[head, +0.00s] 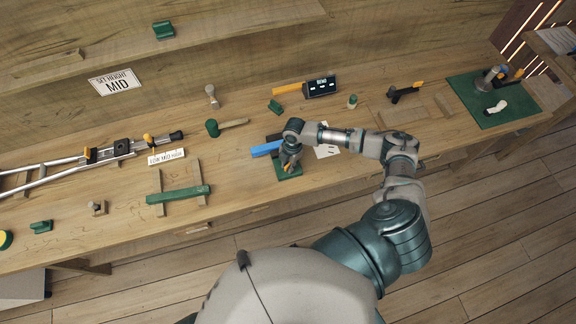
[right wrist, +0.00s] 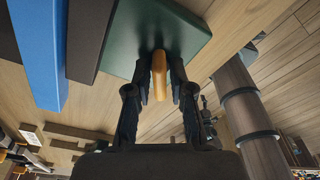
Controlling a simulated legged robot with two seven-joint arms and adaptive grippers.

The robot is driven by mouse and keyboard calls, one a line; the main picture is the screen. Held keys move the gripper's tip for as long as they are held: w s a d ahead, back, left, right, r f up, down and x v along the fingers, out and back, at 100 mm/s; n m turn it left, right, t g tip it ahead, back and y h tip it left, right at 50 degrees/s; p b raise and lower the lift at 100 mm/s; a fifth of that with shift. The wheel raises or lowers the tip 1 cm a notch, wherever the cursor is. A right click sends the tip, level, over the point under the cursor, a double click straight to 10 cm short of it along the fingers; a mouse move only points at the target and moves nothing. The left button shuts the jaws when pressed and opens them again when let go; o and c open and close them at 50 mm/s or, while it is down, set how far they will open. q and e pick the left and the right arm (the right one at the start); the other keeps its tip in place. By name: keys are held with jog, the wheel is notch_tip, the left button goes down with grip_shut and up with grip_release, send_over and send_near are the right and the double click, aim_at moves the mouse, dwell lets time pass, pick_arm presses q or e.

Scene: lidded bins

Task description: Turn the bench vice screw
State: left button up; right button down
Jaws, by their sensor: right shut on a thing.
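My right gripper (head: 291,163) is at the front edge of the bench in the head view, pointing down over a green block (head: 286,174). In the right wrist view its fingers (right wrist: 160,66) are shut on an orange handle (right wrist: 159,78), one finger on each side. The handle sits against the green block (right wrist: 150,38). A dark bar (right wrist: 90,40) and a blue bar (right wrist: 38,52) lie beside the block; the blue bar also shows in the head view (head: 265,149). I cannot tell the vice's jaws or screw thread; my gripper and wrist hide much there. My left gripper is not in view.
A green bar on wooden strips (head: 178,194) is to the left. A green mat (head: 490,98) holding several items is at the right.

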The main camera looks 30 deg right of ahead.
jog(key=n, duration=0.3)
jog(key=shift+s+d+n+g, duration=0.1)
jog(key=shift+d+n+g, duration=0.05)
jog(key=shift+n+g, duration=0.2)
jog(key=shift+n, duration=0.25)
jog(key=n, duration=0.3)
jog(key=shift+f+n+g+h+b, duration=0.1)
jog(key=shift+n+g+h+b, duration=0.2)
jog(key=shift+h, duration=0.1)
jog(key=c, duration=1.3)
grip_release()
jog(key=shift+d, duration=0.15)
